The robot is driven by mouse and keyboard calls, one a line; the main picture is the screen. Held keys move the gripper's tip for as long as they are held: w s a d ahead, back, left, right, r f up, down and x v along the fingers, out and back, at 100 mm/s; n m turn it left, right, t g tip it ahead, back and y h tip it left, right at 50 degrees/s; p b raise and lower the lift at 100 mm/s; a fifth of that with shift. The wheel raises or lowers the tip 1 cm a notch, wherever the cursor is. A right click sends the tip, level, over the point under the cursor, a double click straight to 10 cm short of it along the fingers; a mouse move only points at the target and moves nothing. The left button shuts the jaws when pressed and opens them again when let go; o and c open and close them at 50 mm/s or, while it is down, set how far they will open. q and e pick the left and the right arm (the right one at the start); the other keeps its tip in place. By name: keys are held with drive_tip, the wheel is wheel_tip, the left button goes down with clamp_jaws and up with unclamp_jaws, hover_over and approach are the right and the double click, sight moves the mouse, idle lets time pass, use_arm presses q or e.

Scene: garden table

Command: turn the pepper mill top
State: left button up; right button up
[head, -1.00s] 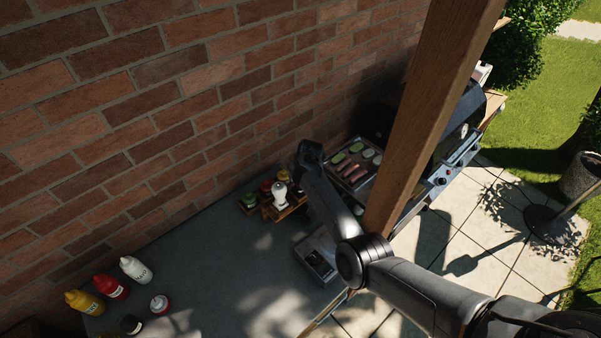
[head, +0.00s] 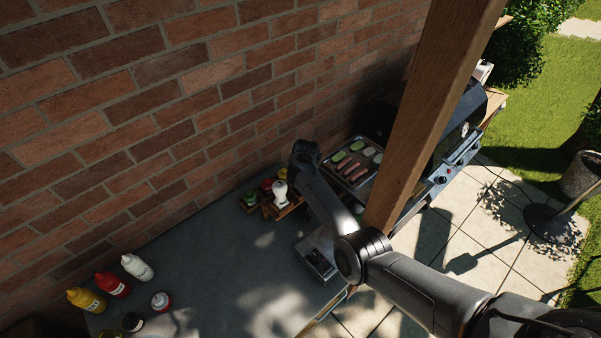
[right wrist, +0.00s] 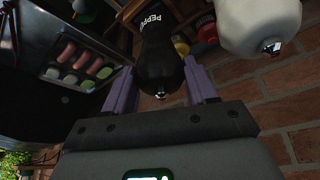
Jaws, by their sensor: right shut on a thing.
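The black pepper mill (right wrist: 162,55), with white lettering on its body, stands between the two purple fingers of my right gripper (right wrist: 161,84) in the right wrist view. The gripper is shut on the mill, and the mill's metal tip faces the camera. A white mill (right wrist: 258,22) is close beside it on the right; it also shows in the head view (head: 281,194). In the head view my right arm's wrist is over the far end of the counter and hides the pepper mill and the fingers. My left gripper is in neither view.
A wooden rack (head: 268,208) with several small jars is beside the white mill. A brick wall (head: 150,110) runs close behind. A tray of food (head: 352,168) and a grill lie to the right. Sauce bottles (head: 112,285) stand at the counter's lower left. The counter's middle (head: 220,265) is clear.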

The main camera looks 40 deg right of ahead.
drive_tip(key=shift+m, duration=0.4)
idle(1.3)
drive_tip(key=o, duration=1.1)
drive_tip(key=shift+c, duration=0.2)
drive_tip(key=shift+r, duration=0.1)
drive_tip(key=p+v, duration=0.1)
drive_tip(key=v, duration=0.9)
drive_tip(key=shift+a+r, duration=0.2)
drive_tip(key=shift+r, duration=0.1)
drive_tip(key=shift+c, duration=0.4)
